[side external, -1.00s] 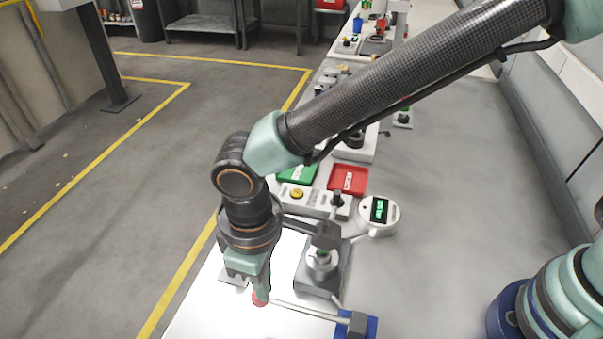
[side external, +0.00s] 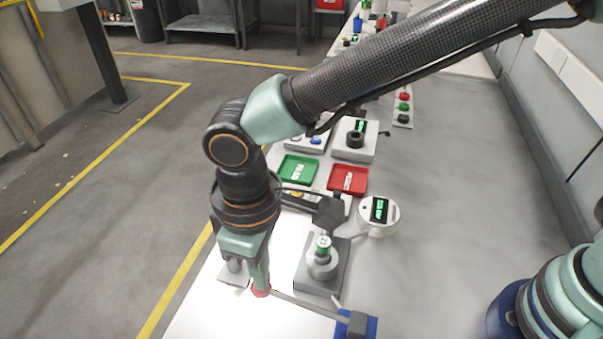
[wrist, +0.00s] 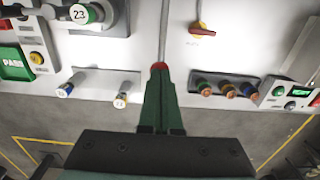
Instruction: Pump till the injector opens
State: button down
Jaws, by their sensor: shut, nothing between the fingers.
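The pump lever (side external: 302,305) is a thin grey rod running from a blue pump base (side external: 371,326) to a red knob (side external: 261,291). My gripper (side external: 259,283) is shut and empty, pointing down with its tips right at the knob. In the wrist view the red knob (wrist: 158,66) shows just beyond the closed fingertips (wrist: 160,74); I cannot tell whether they touch. The injector (side external: 323,247), with a green band and a "23" label, stands upright in a grey stand (side external: 318,277). A round white gauge (side external: 365,220) has a lit green display, too small to read.
A green tray (side external: 293,173) and a red tray (side external: 341,186) lie behind the injector. Racks with several capped parts (wrist: 228,88) flank the lever in the wrist view. A red handle (wrist: 200,28) lies right of the rod. Floor left of the bench is clear.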

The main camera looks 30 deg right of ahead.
jog(key=shift+r, duration=3)
jog(key=shift+f, duration=1.6)
jog(key=shift+f, duration=0.1)
dwell(0.3)
jog(key=shift+f, duration=3.55)
jog(key=shift+r, duration=5.25)
